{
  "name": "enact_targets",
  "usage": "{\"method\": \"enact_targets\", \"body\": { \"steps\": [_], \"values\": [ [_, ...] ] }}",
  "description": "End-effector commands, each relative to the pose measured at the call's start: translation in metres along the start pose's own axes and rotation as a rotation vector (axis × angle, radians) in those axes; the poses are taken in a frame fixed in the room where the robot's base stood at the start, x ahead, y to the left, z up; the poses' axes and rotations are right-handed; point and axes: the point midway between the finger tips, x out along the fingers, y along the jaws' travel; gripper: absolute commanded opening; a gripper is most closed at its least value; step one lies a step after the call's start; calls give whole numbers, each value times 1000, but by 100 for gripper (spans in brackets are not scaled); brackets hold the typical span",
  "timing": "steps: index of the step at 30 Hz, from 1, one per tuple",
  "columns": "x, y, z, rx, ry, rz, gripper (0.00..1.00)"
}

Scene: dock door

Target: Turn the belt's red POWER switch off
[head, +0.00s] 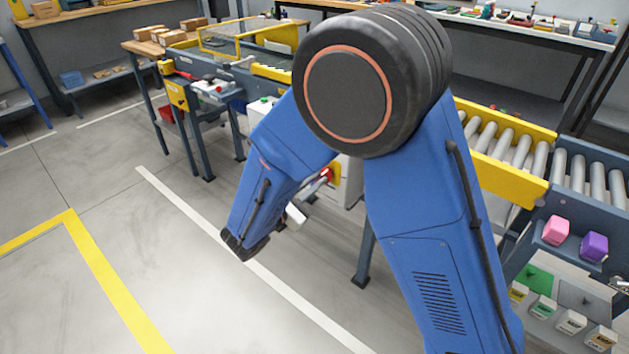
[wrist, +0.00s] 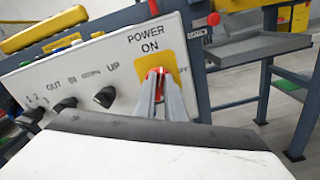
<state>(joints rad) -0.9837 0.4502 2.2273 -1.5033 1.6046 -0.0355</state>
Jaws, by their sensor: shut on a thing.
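The red POWER switch (wrist: 157,72) sits on a yellow plate (wrist: 169,64) on a pale control panel (wrist: 60,83). "POWER" and "ON" are printed above it, and a label ending in "FF" is partly visible at its right. My gripper (wrist: 159,85) is shut on the switch; its two grey fingers hide most of the handle, so its exact angle is hard to read. In the head view the red switch (head: 326,173) and the panel box (head: 349,184) show between my arm links, with my gripper (head: 317,185) at the switch.
Black knobs (wrist: 104,97) line the panel left of the switch. A grey tray (wrist: 255,48) stands to the right in the wrist view. The roller conveyor (head: 505,145) runs behind my arm. Open floor (head: 160,255) lies at the left in the head view.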

Motion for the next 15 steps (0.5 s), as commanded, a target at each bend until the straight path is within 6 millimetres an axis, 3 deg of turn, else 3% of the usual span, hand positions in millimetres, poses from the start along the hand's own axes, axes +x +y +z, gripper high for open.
{"method": "enact_targets", "body": {
  "steps": [15],
  "values": [
    [0,-6,-2,488,1,0,0]
  ]
}}
